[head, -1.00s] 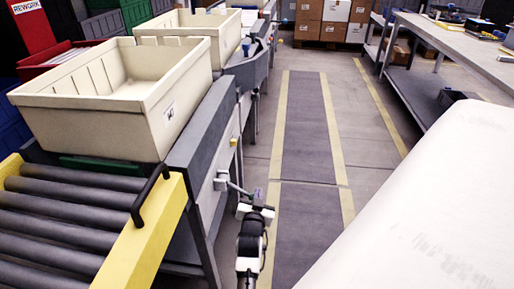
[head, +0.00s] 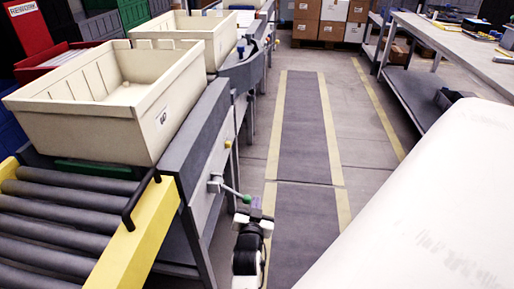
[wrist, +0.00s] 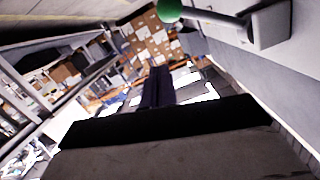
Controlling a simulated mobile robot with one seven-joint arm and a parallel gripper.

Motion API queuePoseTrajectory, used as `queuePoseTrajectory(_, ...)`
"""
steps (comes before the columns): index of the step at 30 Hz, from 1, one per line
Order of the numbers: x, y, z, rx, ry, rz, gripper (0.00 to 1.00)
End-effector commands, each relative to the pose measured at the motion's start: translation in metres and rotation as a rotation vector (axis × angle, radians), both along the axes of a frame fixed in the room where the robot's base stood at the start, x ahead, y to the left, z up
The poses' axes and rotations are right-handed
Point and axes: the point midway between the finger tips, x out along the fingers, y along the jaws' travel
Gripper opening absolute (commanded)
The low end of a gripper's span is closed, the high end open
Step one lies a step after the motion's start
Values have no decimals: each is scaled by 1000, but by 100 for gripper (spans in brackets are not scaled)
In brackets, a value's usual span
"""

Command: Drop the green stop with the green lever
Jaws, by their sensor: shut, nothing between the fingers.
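The green lever is a grey rod with a green knob (head: 247,198) on the side of the conveyor; the rod points right and slightly down. In the wrist view the green knob (wrist: 169,10) is at the top edge, its rod running right to a grey mount. My gripper (head: 256,203) is beside the knob in the head view. Its dark fingers (wrist: 158,85) are shut and empty, apart from the knob in the wrist view. A green bar (head: 97,168), seemingly the green stop, shows under the front edge of the near cream tote (head: 95,115), partly hidden by it.
Grey rollers (head: 55,225) with a yellow side rail (head: 140,240) and black handle lie at the near left. A second cream tote (head: 185,35) stands farther along. A workbench (head: 450,45) is at the right. The floor aisle (head: 306,130) is clear.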

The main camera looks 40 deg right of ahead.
Motion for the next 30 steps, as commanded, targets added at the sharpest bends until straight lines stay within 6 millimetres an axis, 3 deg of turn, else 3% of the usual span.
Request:
queuePoseTrajectory(7, -15, 17, 3, 1, 0, 1, 0)
queuePoseTrajectory(26, -16, 18, 4, -1, -1, 1, 0)
queuePoseTrajectory(30, -16, 18, 20, 0, -2, 1, 0)
